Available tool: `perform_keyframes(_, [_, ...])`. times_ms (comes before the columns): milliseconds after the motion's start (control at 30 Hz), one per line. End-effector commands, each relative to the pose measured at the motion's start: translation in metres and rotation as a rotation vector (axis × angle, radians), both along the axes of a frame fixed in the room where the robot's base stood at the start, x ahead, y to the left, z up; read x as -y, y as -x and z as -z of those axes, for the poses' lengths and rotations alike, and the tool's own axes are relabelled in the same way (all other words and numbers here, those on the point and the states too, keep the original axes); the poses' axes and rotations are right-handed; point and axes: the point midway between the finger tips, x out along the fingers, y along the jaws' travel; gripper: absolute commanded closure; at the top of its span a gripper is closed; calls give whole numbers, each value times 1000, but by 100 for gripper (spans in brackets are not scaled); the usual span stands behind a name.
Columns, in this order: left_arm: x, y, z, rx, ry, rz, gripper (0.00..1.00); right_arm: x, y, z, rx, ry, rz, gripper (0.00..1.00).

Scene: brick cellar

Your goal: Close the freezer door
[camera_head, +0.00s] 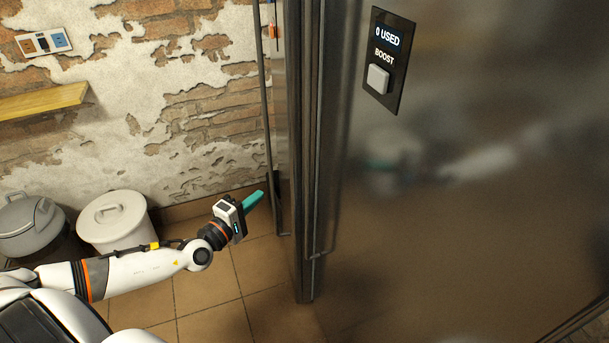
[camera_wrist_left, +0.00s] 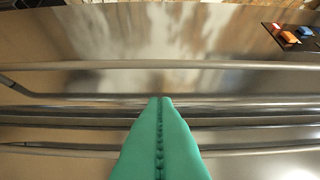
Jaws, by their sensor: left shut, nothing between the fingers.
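A large brushed-steel freezer front (camera_head: 470,200) fills the right of the head view. Its upright metal edges and a thin bar (camera_head: 328,130) run along its left side. A second, narrower steel panel with a long upright bar handle (camera_head: 265,100) stands just behind, to the left. Which panel is the moving door, and how far it stands open, I cannot tell. My left gripper (camera_head: 253,200), with teal fingers, is shut and empty, pointing at the steel edges from the left. In the left wrist view its closed fingertips (camera_wrist_left: 160,100) lie before several metal bars and edges; contact is unclear.
A black panel reading "0 USED" and "BOOST" (camera_head: 388,60) is on the steel front. A white lidded bin (camera_head: 112,220) and a grey lidded pot (camera_head: 28,225) stand by the brick wall at left. Tiled floor (camera_head: 205,290) is clear below my left arm.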

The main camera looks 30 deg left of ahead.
Motion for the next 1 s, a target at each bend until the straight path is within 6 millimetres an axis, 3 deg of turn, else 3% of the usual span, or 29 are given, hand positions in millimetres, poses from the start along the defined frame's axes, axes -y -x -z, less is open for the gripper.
perform_keyframes(233, [3, -35, -1, 6, 3, -3, 100, -2, -12, -1, 18, -3, 0, 43])
perform_keyframes(533, [9, -84, 0, 3, 1, -2, 100, -5, -12, 2, 18, -7, 1, 43])
perform_keyframes(700, [10, -96, 0, 0, 1, 0, 100, -5, -10, 2, 15, -7, 2, 43])
perform_keyframes(1000, [11, -97, 0, -1, 1, 1, 100, -4, -8, 3, 11, -6, 3, 43])
